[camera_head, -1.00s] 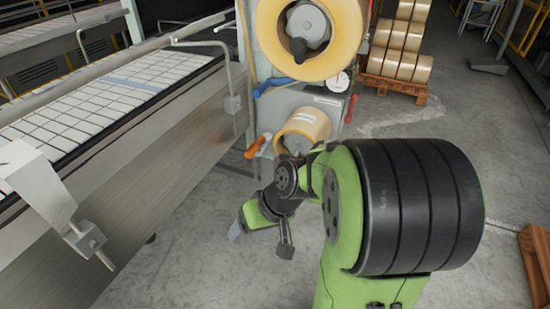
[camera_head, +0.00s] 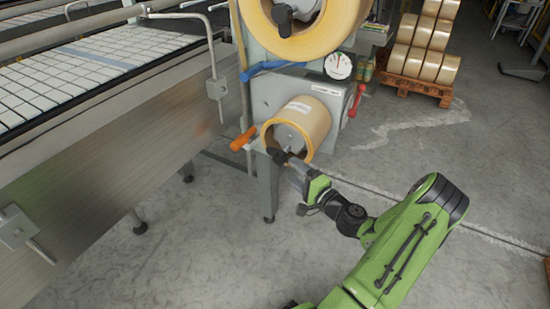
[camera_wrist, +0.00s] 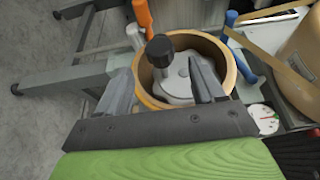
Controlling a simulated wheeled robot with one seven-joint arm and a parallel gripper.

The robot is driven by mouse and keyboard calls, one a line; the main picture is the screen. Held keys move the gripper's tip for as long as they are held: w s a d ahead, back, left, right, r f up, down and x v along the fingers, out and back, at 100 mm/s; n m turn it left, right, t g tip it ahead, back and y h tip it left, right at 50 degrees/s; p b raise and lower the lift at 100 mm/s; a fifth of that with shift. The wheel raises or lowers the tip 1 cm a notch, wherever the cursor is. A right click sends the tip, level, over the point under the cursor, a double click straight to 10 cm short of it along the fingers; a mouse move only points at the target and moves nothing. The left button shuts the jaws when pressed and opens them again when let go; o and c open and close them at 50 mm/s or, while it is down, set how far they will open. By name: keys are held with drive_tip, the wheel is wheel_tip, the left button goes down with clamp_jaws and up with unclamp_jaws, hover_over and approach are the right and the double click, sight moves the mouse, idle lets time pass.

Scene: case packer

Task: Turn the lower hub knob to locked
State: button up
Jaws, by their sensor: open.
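The lower hub knob is black and sits at the front of the lower hub; in the head view the knob (camera_head: 278,156) is just beyond my gripper (camera_head: 290,166). In the wrist view the black knob (camera_wrist: 160,50) stands on the pale hub disc (camera_wrist: 178,82) inside the lower tape roll (camera_wrist: 226,60). My gripper (camera_wrist: 162,75) is open, its two fingers on either side of the hub. The knob shows between and a little beyond the fingertips, and I see no contact. The tan lower roll (camera_head: 312,120) is below the larger upper roll (camera_head: 320,38).
An orange handle (camera_head: 243,139) is left of the lower roll, a blue handle (camera_head: 272,68) above it, and a red lever (camera_head: 357,100) to its right. A round gauge (camera_head: 338,65) tops the grey housing. The conveyor (camera_head: 150,125) is left.

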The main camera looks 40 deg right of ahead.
sight(276, 156)
drive_tip(key=w, duration=0.6)
drive_tip(key=w+b, duration=0.1)
drive_tip(key=w, duration=0.2)
drive_tip(key=shift+w+d, duration=0.25)
drive_tip(key=shift+w, duration=0.15)
drive_tip(key=c, duration=0.9)
drive_tip(key=shift+c, duration=0.2)
